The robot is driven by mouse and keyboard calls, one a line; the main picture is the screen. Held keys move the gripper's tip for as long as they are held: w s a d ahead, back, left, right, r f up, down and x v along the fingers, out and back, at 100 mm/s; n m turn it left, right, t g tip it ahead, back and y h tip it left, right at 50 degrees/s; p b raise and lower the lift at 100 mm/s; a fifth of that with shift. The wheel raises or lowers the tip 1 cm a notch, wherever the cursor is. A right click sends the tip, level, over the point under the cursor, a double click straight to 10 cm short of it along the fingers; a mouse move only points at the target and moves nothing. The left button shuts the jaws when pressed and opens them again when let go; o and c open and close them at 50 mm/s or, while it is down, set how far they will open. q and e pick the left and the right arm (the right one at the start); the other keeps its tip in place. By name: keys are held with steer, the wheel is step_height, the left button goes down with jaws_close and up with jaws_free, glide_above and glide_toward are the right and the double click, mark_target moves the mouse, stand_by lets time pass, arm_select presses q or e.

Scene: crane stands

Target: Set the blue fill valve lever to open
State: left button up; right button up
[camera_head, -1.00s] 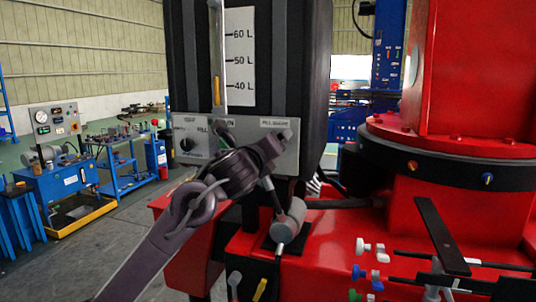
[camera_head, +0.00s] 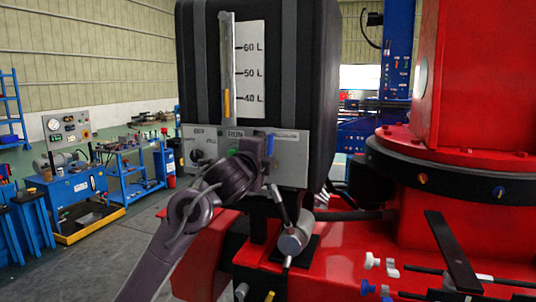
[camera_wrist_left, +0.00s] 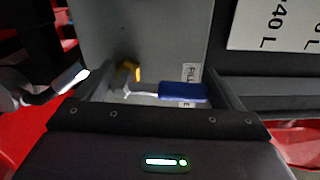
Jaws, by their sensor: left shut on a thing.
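The blue fill valve lever (camera_wrist_left: 183,91) lies across the left wrist view between the fingers of my left gripper (camera_wrist_left: 160,90), which is shut on it. Its thin metal stem points left towards a brass fitting on the grey panel. In the head view only a small blue part of the lever (camera_head: 270,144) shows beside my left gripper (camera_head: 262,160), at the front of the grey panel (camera_head: 290,165). The gripper hides the rest of the lever and some of the panel. My right gripper is not in view.
A black tank with a level scale (camera_head: 250,70) rises above the panel. A grey pump with an upright handle (camera_head: 293,240) stands just below the gripper on the red crane base (camera_head: 350,240). Blue workbenches (camera_head: 75,188) stand far left.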

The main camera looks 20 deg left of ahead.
arm_select(q)
steer(key=shift+a+f+n, duration=0.1)
steer(key=shift+n, duration=0.4)
steer(key=o, duration=1.2)
steer(key=shift+c, duration=0.2)
steer(key=s+b, duration=0.2)
steer(key=s, duration=0.5)
steer(key=shift+s+a, duration=0.2)
steer(key=shift+s, duration=0.15)
